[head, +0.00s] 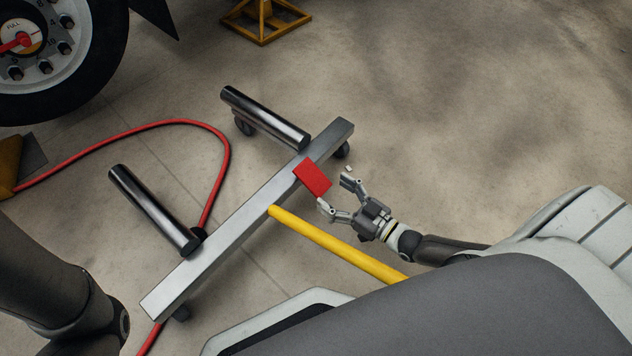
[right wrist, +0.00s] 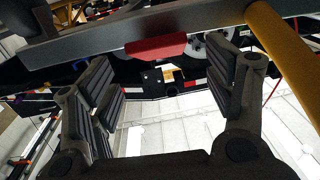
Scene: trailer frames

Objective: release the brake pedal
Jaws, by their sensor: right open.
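The brake pedal is a flat red plate (head: 313,177) on the near side of a grey metal beam (head: 240,226) of a wheeled dolly. My right gripper (head: 334,193) is open, with its fingertips close to the red pedal on its right side. In the right wrist view the red pedal (right wrist: 156,48) shows beyond and between the two spread fingers (right wrist: 165,90), under the beam. Nothing is between the fingers. I cannot tell whether a fingertip touches the pedal. My left gripper is not in view; only dark arm parts show at the lower left.
A yellow handle bar (head: 340,246) runs from the beam toward me, beside my right gripper. Two dark rollers (head: 265,118) stick out from the beam. A red hose (head: 222,140) loops under the dolly. A truck wheel (head: 60,60) stands upper left, a yellow stand (head: 263,22) at the top. Floor at right is clear.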

